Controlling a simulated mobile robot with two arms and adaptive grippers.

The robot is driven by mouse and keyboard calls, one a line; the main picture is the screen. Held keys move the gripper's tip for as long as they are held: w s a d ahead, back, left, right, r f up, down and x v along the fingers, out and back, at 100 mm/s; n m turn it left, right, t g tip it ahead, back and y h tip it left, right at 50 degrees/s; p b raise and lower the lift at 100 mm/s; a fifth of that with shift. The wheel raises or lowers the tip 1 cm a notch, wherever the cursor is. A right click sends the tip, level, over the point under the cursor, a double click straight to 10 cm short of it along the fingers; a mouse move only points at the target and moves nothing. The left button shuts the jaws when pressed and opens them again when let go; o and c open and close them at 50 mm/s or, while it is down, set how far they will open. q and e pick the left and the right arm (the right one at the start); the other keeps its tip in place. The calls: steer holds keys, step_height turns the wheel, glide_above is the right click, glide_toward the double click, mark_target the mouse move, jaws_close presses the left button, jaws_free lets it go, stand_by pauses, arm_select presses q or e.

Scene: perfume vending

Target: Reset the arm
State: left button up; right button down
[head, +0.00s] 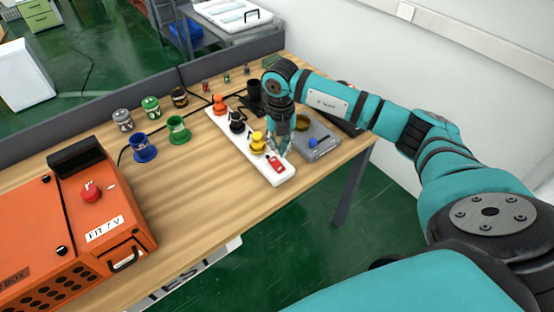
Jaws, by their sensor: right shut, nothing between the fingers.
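My right arm, teal and black, comes in from the right and reaches over the wooden table (225,190). Its gripper (277,152) points down over the front end of a white tray (285,179). It is shut with nothing seen in it, close beside the yellow item (257,141) and a small red item (277,165) on the tray. I cannot tell whether it touches them. My left gripper is not in view.
The tray also bears orange (219,105) and black (236,122) items. A grey scale (318,138) stands close to the gripper's right. Blue (143,149) and green (178,130) holders stand left. An orange box (130,205) fills the table's left end. Bare tabletop lies between.

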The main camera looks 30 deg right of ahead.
steer(key=shift+r, duration=0.3)
